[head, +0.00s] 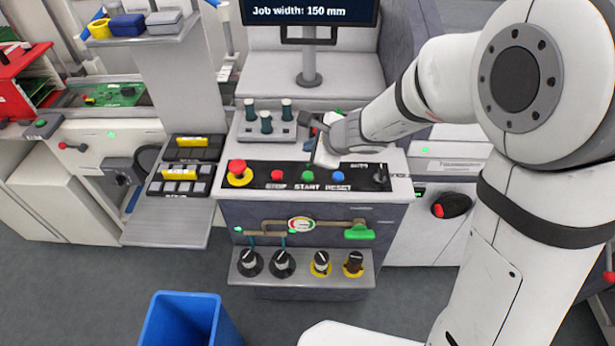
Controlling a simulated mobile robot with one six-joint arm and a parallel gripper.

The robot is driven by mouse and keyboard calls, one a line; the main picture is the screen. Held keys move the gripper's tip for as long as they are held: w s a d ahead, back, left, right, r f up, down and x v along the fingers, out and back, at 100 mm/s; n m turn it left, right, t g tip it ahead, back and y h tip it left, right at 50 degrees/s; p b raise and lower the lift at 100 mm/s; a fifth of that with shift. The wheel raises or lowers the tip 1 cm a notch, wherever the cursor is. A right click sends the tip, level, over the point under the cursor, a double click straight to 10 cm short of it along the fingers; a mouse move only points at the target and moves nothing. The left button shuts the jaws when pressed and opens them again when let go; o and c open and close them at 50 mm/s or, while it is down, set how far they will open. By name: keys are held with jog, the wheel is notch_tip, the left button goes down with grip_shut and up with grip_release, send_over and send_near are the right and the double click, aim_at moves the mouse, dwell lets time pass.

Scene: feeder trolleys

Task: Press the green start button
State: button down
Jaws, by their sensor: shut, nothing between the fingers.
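The green start button (308,175) sits in the middle of the black button strip (258,182), above the label START. The red stop button (277,175) is to its left and the blue reset button (338,177) to its right. My gripper (322,160) is over the console just behind and slightly right of the green button. Its fingers point down and look shut and empty. The green button shows clear of the fingers; I cannot tell the exact height of the fingertips over the panel.
A red emergency-stop knob (238,169) on a yellow base stands at the strip's left end. Several nozzles stand in a grey holder (268,130) behind. A monitor (312,14) reads "Job width: 150 mm". A blue bin (187,322) stands on the floor in front.

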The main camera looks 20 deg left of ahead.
jog(key=b, duration=0.4)
send_over(311, 177)
notch_tip(311, 177, down, 6)
jog(key=shift+r, duration=0.15)
jog(key=shift+f+b, duration=0.65)
jog(key=shift+b, duration=0.15)
jog(key=shift+f, duration=0.1)
dwell(0.9)
jog(key=shift+f+b, duration=0.3)
jog(key=shift+b, duration=0.3)
